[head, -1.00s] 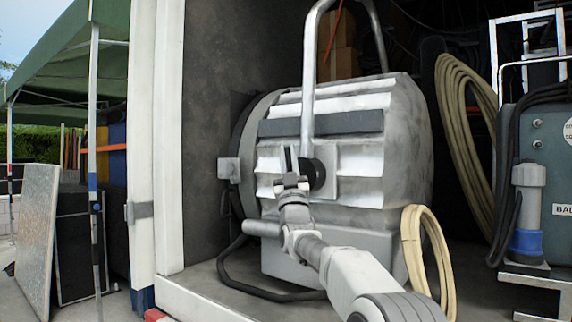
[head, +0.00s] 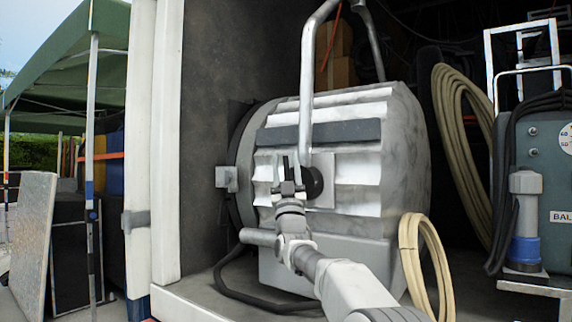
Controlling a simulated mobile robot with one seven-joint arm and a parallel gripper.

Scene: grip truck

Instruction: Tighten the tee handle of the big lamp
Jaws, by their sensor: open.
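The big lamp (head: 345,215) is a large grey-white ribbed housing standing on the truck floor, with a tall metal yoke (head: 307,90) rising over it. A dark round knob (head: 313,182) sits at the yoke's lower end on the lamp's near side. It may be the hub of the tee handle, but no crossbar can be made out. My gripper (head: 286,170) is open, with its two dark fingers pointing up in front of the lamp's side, just left of the knob. Whether it touches anything cannot be told. My arm hides part of the lamp's lower side.
A coil of tan cable (head: 422,255) leans at the lamp's right, and a larger coil (head: 462,150) hangs behind. A grey ballast unit (head: 545,170) stands at the right. The truck's white door post (head: 166,140) is close at the left. A black cable lies on the floor.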

